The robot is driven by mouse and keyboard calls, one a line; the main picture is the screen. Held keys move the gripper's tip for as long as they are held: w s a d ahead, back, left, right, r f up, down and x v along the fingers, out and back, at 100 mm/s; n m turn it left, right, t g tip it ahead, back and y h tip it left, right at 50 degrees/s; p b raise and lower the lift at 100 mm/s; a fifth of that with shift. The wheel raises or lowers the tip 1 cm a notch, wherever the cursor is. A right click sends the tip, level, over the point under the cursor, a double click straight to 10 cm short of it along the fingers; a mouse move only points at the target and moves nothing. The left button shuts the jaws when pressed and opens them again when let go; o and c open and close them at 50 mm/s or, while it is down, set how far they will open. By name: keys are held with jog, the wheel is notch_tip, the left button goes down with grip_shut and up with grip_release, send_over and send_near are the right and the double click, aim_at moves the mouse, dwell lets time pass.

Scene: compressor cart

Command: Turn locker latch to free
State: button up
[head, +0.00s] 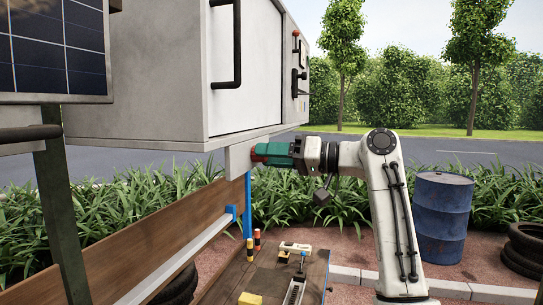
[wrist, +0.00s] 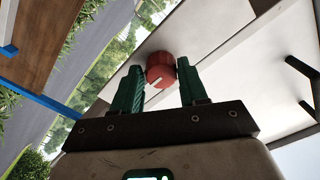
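A round red knob (wrist: 160,70) with a pale pointer line sits on the light panel under the locker. I take it to be the locker latch. In the wrist view it lies between the green fingertips of my gripper (wrist: 161,74) and fills the gap, with a finger close against each side. In the head view my gripper (head: 272,153) reaches in from the right below the locker (head: 170,70). Only a little red of the knob (head: 256,151) shows there; the fingers hide the rest. The pointer slants towards the lower left in the wrist view.
The locker's front carries black handles (head: 237,45) above my gripper. A workbench (head: 262,277) with a clamp and a yellow block stands below. A blue post (head: 248,205) and a wooden board (head: 130,240) are at the left; a blue barrel (head: 441,215) stands right.

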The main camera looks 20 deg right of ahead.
jog(key=o, duration=0.3)
jog(key=b+v, duration=0.3)
jog(key=v, duration=0.8)
jog(key=shift+b, duration=0.3)
